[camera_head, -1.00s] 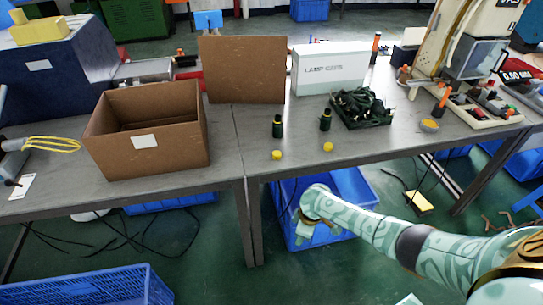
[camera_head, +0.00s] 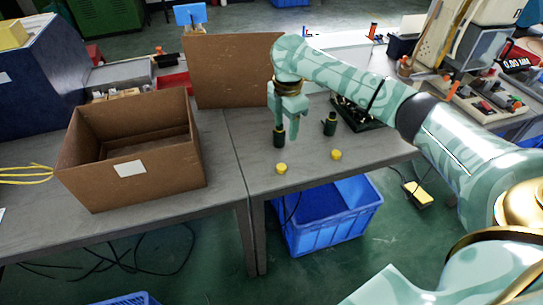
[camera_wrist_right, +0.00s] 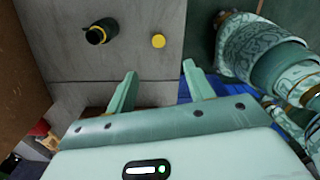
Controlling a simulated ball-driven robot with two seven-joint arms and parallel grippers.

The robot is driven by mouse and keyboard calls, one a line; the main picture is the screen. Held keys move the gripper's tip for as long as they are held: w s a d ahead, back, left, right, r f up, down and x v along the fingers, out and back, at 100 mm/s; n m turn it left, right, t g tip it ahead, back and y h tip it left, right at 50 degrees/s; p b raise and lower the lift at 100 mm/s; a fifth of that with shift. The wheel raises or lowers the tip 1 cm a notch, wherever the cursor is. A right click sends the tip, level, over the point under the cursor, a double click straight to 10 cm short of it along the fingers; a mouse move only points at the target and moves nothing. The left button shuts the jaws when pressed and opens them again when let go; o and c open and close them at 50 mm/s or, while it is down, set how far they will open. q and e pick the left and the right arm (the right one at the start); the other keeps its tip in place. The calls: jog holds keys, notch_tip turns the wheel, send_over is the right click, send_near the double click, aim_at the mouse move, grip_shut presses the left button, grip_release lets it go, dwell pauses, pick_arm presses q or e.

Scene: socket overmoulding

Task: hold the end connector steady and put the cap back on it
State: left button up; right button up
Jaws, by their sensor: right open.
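Two dark end connectors with yellow rings stand upright on the table, a left one (camera_head: 279,139) and a right one (camera_head: 330,125). In front of each lies a small yellow cap, a left one (camera_head: 281,168) and a right one (camera_head: 336,155). My right gripper (camera_head: 286,133) is open and points down at the left connector, overlapping its top in the head view. In the right wrist view one connector (camera_wrist_right: 97,34) and one cap (camera_wrist_right: 158,41) lie beyond the open fingers (camera_wrist_right: 159,69), with nothing between them. My left gripper is out of view.
An open cardboard box (camera_head: 95,185) stands on the left table. A brown board (camera_head: 225,75) stands behind the connectors. A dark tray of green parts (camera_head: 358,117) is partly hidden by my right arm. A blue bin (camera_head: 325,220) sits under the table.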

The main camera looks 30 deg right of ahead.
jog(key=b, duration=0.6)
send_over(282, 167)
jog(key=f, duration=1)
jog(key=shift+w+d+f, duration=0.15)
jog(key=shift+d+f, duration=0.05)
jog(key=shift+f, duration=0.05)
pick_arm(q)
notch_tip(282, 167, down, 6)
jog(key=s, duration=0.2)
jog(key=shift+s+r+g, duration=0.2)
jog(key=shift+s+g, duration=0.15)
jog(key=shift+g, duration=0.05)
pick_arm(e)
jog(key=shift+f, duration=0.15)
jog(key=f+b, duration=0.4)
jog(key=f, duration=0.1)
jog(key=shift+a+f, duration=0.2)
jog(key=shift+f, duration=0.1)
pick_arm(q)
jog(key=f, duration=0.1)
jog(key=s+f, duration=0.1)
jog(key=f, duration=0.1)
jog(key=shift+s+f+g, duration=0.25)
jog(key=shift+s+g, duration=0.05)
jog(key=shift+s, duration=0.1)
pick_arm(e)
jog(key=shift+r, duration=0.25)
jog(key=shift+c, duration=0.3)
jog(key=c, duration=1)
